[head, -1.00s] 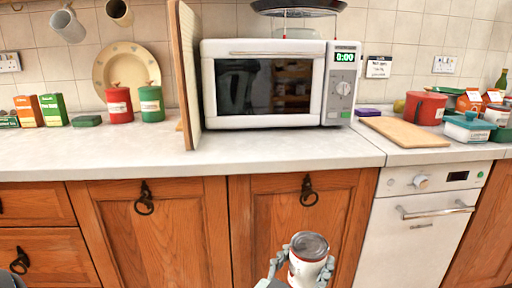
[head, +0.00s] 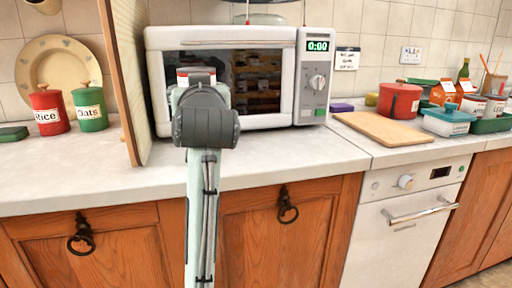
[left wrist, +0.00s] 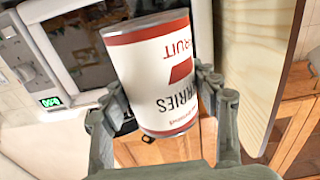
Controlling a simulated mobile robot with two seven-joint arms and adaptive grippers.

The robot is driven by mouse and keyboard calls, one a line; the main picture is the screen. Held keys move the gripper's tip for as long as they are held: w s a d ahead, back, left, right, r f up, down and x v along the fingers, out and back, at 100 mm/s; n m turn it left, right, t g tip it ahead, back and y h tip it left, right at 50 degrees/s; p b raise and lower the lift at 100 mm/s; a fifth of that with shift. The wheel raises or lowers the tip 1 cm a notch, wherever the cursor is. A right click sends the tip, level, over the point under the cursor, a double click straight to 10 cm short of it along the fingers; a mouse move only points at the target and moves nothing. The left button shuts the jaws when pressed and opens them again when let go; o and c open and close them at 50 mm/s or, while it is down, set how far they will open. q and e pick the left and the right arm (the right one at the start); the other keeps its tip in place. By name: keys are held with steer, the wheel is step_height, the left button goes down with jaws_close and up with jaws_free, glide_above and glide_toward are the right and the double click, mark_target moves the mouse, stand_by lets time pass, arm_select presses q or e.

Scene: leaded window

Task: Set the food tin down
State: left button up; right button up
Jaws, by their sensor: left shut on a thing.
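The food tin (left wrist: 155,65) is white with red bands and dark lettering that appears upside down in the left wrist view. My left gripper (left wrist: 160,95) is shut on it, with a finger on each side. In the head view only a small white and red part of the tin (head: 196,72) shows above my left gripper (head: 198,88). The gripper hides the rest. The tin is in front of the microwave (head: 270,117); its height above the worktop (head: 275,160) cannot be told. My right gripper is not in view.
A tall wooden board (head: 127,80) stands upright left of the microwave. Red (head: 48,112) and green (head: 89,110) canisters are beyond it. A chopping board (head: 385,128) and a red pot (head: 399,100) are at right. The worktop's front strip is clear.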

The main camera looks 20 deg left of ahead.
arm_select(q)
steer(key=shift+w+a+r, duration=0.1)
steer(key=shift+w+r, duration=0.05)
steer(key=shift+r, duration=0.2)
steer(key=shift+w+d+f, duration=0.1)
steer(key=shift+w+d, duration=0.1)
steer(key=shift+w, duration=0.05)
steer(key=shift+w+d+f, duration=1.15)
steer(key=shift+d+f, duration=0.25)
steer(key=shift+f, duration=0.4)
steer(key=shift+w+d+f, duration=1.1)
steer(key=shift+d+f, duration=0.35)
steer(key=shift+f, duration=0.3)
steer(key=shift+w+d+f, duration=1.15)
steer(key=shift+d+f, duration=0.25)
steer(key=shift+f, duration=0.4)
